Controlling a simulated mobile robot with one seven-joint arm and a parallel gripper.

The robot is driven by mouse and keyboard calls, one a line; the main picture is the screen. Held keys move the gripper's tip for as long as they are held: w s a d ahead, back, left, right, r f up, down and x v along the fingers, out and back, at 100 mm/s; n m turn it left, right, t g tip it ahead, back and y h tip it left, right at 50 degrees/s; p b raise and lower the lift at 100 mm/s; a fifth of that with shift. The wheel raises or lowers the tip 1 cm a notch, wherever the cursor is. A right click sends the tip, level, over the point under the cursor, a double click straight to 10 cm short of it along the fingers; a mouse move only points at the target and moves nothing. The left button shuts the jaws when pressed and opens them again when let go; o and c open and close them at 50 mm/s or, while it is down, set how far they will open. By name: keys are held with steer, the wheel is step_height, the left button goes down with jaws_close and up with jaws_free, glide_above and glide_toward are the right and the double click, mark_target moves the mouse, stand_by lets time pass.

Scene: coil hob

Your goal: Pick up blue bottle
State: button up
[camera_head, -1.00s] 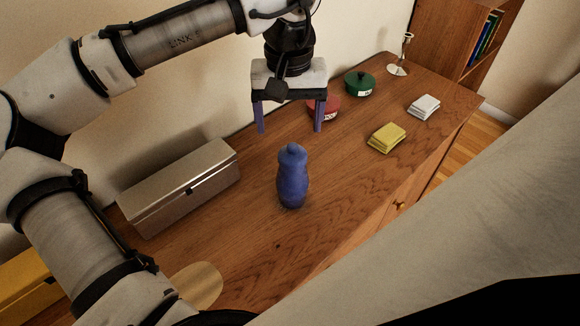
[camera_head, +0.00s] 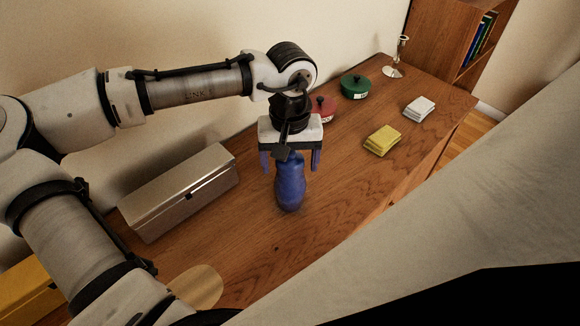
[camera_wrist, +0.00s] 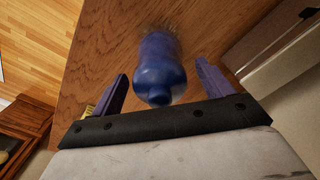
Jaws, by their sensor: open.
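The blue bottle (camera_head: 290,188) stands upright on the wooden cabinet top (camera_head: 330,205). My gripper (camera_head: 290,168) is open above it, pointing down, with one finger on each side of the bottle's upper part in the head view. In the wrist view the bottle (camera_wrist: 159,72) lies between the two fingers of my gripper (camera_wrist: 160,88), with a gap on both sides. The bottle's top is partly hidden by the gripper in the head view.
A metallic box (camera_head: 185,190) stands left of the bottle. A red pot (camera_head: 322,110), a green pot (camera_head: 355,87) and a candlestick (camera_head: 397,58) stand behind. Yellow (camera_head: 382,140) and white (camera_head: 419,107) stacks lie right. The top right of the bottle is clear.

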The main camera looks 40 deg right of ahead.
steer(key=c, duration=1.7)
steer(key=shift+r, duration=0.1)
